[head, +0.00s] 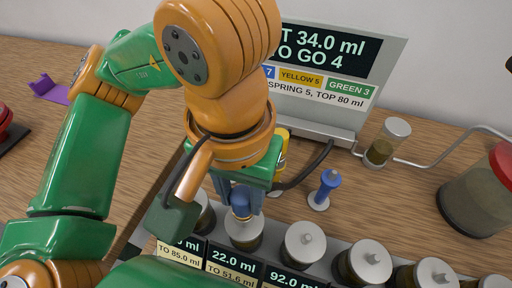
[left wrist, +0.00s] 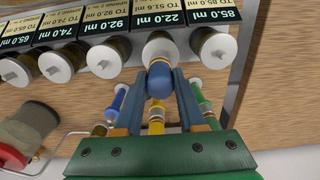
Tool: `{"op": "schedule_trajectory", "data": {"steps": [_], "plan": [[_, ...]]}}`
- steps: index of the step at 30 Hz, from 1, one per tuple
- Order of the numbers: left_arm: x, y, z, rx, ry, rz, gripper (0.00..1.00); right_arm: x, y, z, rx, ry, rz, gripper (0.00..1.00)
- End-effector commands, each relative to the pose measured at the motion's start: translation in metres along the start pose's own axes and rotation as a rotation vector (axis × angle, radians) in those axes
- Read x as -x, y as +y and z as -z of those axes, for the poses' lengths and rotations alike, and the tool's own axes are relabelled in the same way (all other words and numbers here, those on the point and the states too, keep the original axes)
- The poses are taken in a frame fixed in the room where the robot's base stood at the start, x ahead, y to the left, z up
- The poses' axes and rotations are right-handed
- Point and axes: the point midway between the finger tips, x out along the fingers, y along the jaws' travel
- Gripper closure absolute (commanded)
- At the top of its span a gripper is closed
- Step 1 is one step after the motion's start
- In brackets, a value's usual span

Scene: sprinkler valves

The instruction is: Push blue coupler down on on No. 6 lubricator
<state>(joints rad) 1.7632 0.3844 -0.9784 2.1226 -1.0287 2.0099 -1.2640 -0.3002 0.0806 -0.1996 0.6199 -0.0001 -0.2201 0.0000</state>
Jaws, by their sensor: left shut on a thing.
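My left gripper (head: 240,208) points down at the row of lubricators, shut on a blue round-headed coupler (left wrist: 160,82). The coupler is over the white lid of the lubricator (left wrist: 160,48) behind the 22.0 ml label, also in the head view (head: 244,236). In both views the coupler's lower end is at the lid; whether it is fully seated I cannot tell. No number 6 is readable on this lubricator. Another blue coupler (head: 325,188) stands upright on a white disc to the right. My right gripper is not in view.
Several white-lidded lubricators (head: 304,244) line up closely beside the held one. A display panel (head: 330,70), a small jar (head: 387,142) with a pipe and a red-lidded jar (head: 480,190) stand behind. Yellow (left wrist: 156,116) and green (left wrist: 206,114) couplers stand near the gripper.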

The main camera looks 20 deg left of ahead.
Motion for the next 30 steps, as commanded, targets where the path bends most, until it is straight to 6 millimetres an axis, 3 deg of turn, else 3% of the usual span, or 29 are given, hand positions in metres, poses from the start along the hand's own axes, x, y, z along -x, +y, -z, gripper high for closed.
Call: {"op": "schedule_trajectory", "data": {"steps": [9, 10, 13, 14, 23, 30], "plan": [[-0.018, 0.000, 0.000, 0.000, 0.000, 0.000, 1.00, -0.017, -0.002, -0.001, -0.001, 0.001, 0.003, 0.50], [-0.017, 0.000, 0.000, 0.000, 0.000, 0.000, 0.56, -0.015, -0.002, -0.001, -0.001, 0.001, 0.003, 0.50], [-0.015, 0.000, 0.000, 0.000, 0.000, 0.000, 0.29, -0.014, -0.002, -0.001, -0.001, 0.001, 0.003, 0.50], [-0.015, 0.000, 0.000, 0.000, 0.000, 0.000, 0.26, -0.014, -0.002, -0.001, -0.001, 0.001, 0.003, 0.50], [-0.012, 0.000, 0.000, 0.000, 0.000, 0.000, 0.26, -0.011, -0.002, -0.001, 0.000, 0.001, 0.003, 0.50], [0.034, 0.000, 0.000, 0.000, 0.000, 0.000, 0.26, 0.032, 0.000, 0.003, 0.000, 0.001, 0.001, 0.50]]}}
